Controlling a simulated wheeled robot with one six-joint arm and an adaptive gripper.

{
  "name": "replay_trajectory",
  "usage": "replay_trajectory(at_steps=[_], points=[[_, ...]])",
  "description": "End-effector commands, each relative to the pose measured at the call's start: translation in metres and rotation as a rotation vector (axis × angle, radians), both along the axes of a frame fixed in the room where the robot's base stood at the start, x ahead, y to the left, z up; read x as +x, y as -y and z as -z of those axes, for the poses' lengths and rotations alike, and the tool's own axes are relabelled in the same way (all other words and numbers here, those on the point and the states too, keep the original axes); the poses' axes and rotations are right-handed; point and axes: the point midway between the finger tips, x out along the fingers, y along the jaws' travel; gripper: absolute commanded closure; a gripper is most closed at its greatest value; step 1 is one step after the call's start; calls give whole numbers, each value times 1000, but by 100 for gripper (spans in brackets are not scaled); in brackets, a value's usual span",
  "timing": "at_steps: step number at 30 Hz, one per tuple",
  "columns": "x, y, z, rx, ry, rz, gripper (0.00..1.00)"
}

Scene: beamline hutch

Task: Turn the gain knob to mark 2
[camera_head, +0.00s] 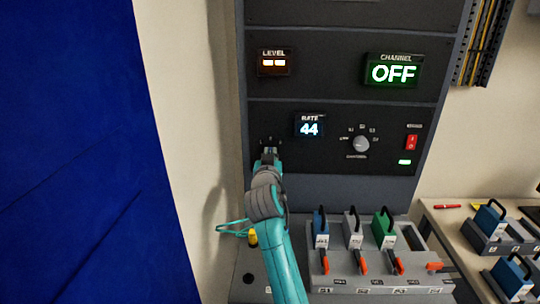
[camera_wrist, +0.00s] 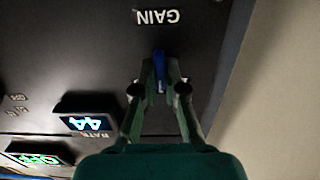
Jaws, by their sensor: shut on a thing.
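The gain knob (camera_wrist: 158,66) is blue and sits on the dark panel, next to the upside-down word GAIN in the wrist view. My gripper (camera_wrist: 160,72) is shut on it, one fingertip on each side. In the head view my gripper (camera_head: 268,154) reaches the lower left of the rack panel and hides the knob. Small marks show just above it there, too small to read. I cannot tell which mark the knob points at.
A RATE display (camera_head: 309,126) reads 44, right of my gripper. A round grey knob (camera_head: 362,144) and a red switch (camera_head: 411,142) are farther right. A CHANNEL display (camera_head: 394,72) reads OFF. Below stands a tray (camera_head: 380,290) with handled blocks. A blue curtain (camera_head: 80,150) hangs left.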

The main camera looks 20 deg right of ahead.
Motion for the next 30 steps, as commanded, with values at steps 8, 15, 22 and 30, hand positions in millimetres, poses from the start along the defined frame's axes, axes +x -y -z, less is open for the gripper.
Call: replay_trajectory(at_steps=[8, 15, 22, 30], points=[[0, 0, 0, -1, 0, -1, 82], [0, 0, 0, -1, 0, 0, 65], [-5, -2, 0, -1, 0, -1, 65], [-47, -17, 1, 0, 0, -2, 65]])
